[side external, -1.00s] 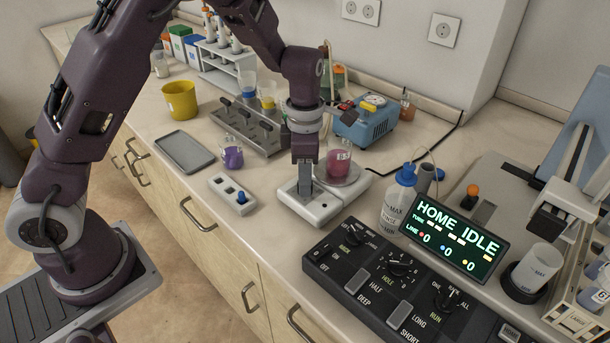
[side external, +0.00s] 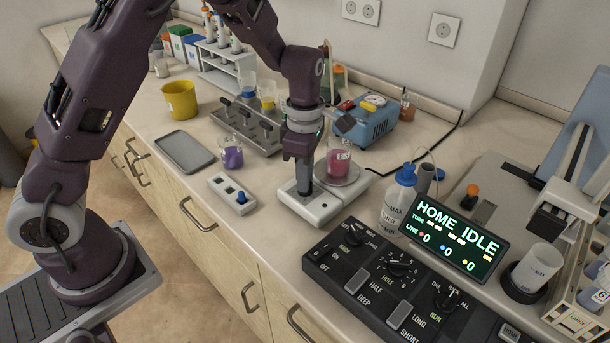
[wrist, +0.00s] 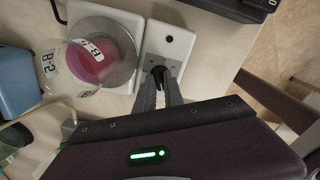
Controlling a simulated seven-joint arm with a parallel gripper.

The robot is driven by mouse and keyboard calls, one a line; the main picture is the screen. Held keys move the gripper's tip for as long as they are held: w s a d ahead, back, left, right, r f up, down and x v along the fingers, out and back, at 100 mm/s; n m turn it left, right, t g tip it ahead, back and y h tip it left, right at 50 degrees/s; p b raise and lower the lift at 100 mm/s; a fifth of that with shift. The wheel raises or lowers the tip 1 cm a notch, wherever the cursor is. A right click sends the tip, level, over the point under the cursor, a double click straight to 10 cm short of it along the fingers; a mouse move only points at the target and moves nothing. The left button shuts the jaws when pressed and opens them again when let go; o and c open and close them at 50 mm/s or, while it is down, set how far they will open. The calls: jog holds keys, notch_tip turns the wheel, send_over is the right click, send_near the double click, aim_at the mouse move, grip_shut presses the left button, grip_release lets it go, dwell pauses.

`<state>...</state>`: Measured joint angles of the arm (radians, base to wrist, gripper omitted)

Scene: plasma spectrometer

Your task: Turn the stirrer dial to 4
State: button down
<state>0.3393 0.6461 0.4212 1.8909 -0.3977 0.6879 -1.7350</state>
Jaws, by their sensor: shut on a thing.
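The white stirrer (side external: 323,208) stands on the bench with a round plate at its back. It also shows in the wrist view (wrist: 174,40). My gripper (side external: 305,188) points down at the front part of the stirrer. In the wrist view its fingers (wrist: 160,80) are shut on the small black dial (wrist: 159,70). The fingers cover part of the dial, and I cannot read its setting.
A black control panel (side external: 395,285) lies in front. A blue pump (side external: 368,120) is behind. A grey tray (side external: 185,150) lies further left.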

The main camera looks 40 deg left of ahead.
jog(key=m, duration=0.4)
jog(key=shift+m, duration=0.3)
jog(key=m, duration=0.3)
jog(key=shift+m, duration=0.4)
jog(key=m, duration=0.8)
jog(key=shift+r, duration=0.1)
jog(key=m, duration=0.4)
jog(key=shift+w+m, duration=0.1)
jog(key=shift+m, duration=0.2)
jog(key=m, duration=0.3)
jog(key=shift+m, duration=0.4)
jog(key=m, duration=0.4)
jog(key=shift+m, duration=1.7)
